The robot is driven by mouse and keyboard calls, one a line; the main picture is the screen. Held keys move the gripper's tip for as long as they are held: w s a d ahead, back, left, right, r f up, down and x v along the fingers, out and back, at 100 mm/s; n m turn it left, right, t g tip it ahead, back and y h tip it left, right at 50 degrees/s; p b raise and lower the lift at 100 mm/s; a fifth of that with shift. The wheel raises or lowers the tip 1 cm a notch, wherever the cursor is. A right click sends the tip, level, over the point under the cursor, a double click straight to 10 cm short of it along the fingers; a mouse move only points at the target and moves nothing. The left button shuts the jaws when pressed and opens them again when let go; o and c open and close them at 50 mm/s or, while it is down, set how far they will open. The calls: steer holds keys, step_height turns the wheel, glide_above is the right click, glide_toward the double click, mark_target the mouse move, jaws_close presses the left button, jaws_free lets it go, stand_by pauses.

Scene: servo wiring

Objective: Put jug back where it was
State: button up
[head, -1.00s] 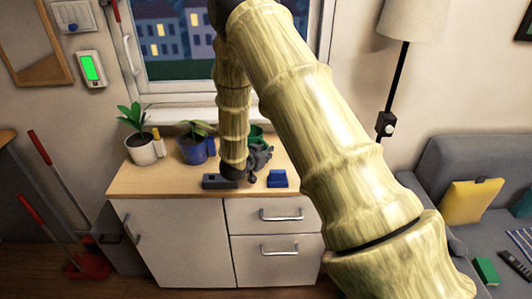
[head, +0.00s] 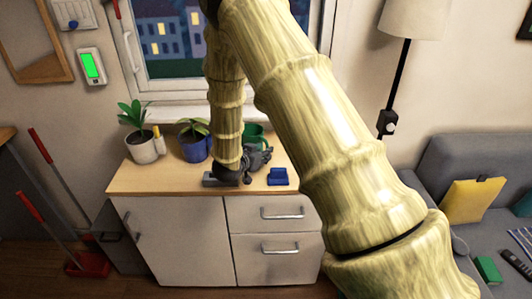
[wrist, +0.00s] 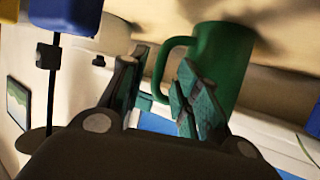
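The green jug (head: 254,133) stands on the wooden top of the cabinet, near the wall, partly hidden behind my arm and gripper in the head view. In the wrist view the jug (wrist: 222,60) appears tilted, with its handle toward the space between my fingers. My gripper (head: 262,156) is just in front of the jug. In the wrist view the fingers of my gripper (wrist: 155,98) are clearly apart. The handle shows beyond and between them, and I cannot tell whether they touch it.
A blue block-like holder (head: 278,177) and a grey item (head: 217,180) lie near the cabinet's front edge. A blue pot with a plant (head: 193,149) and a white pot (head: 144,149) stand to the left. The cabinet top (head: 130,181) is bare at front left.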

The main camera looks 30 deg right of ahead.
steer(key=b+v, duration=0.1)
steer(key=v, duration=0.7)
steer(key=shift+s+a, duration=0.1)
steer(key=shift+a, duration=0.05)
